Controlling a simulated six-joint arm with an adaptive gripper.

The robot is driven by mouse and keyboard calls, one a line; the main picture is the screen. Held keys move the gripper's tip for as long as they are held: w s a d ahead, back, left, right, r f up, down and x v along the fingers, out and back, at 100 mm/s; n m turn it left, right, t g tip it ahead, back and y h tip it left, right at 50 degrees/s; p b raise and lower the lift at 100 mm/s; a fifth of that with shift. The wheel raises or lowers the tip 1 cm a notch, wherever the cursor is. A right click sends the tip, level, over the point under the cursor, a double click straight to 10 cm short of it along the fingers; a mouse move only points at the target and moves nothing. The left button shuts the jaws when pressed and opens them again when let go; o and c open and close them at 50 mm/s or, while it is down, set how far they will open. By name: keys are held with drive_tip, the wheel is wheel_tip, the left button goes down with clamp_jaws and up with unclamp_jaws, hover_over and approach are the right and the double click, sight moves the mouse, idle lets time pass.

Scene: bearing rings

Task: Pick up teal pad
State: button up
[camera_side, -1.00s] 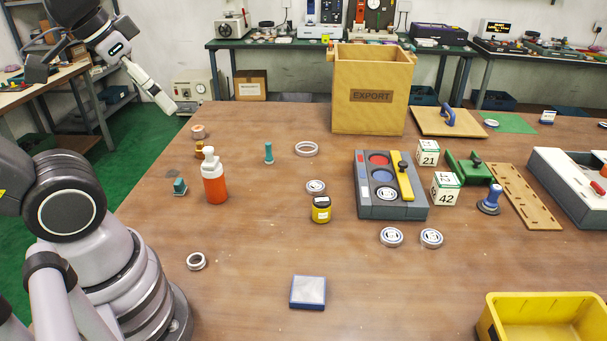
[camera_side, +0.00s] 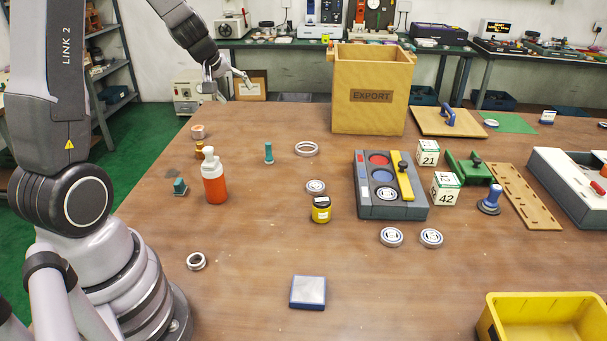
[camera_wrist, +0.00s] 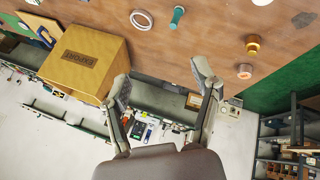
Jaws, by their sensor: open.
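A small teal block with a dark top (camera_side: 180,187) sits at the left of the table in the side view, left of the orange pump bottle; it is the closest match to a teal pad, though its shape is too small to be sure. A teal peg (camera_side: 268,153) stands upright further back and also shows in the wrist view (camera_wrist: 177,17). My gripper (camera_side: 235,88) is raised beyond the table's back left edge, far from both. In the wrist view its two fingers (camera_wrist: 160,76) are spread apart with nothing between them.
The EXPORT box (camera_side: 372,95) rises at the back.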

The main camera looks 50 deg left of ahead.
drive_tip(key=s+a+f+n+g+y, duration=0.2)
drive_tip(key=a+f, duration=0.4)
drive_tip(key=f, duration=0.1)
drive_tip(key=m+g+y, duration=0.2)
drive_tip(key=g+y, duration=0.1)
drive_tip(key=y, duration=0.3)
hover_over(179, 183)
drive_tip(key=d, duration=0.3)
drive_tip(key=f, duration=1.5)
drive_tip(key=shift+w+a+f, duration=0.1)
drive_tip(key=shift+w+f, duration=0.1)
drive_tip(key=shift+f, duration=0.2)
drive_tip(key=s+d+f+m, duration=0.1)
drive_tip(key=s+d+f+m+t+y, duration=0.1)
drive_tip(key=shift+f+t, duration=0.3)
drive_tip(key=shift+d+f, duration=0.1)
drive_tip(key=shift+d, duration=0.1)
drive_tip(key=shift+w+a+f+m+t+y, duration=0.1)
drive_tip(key=shift+a+f+m+t+y, duration=0.2)
drive_tip(key=shift+a+t, duration=0.1)
drive_tip(key=x, duration=0.6)
drive_tip(key=shift+a+f, duration=0.1)
drive_tip(key=shift+a, duration=0.1)
drive_tip(key=shift+c, duration=0.3)
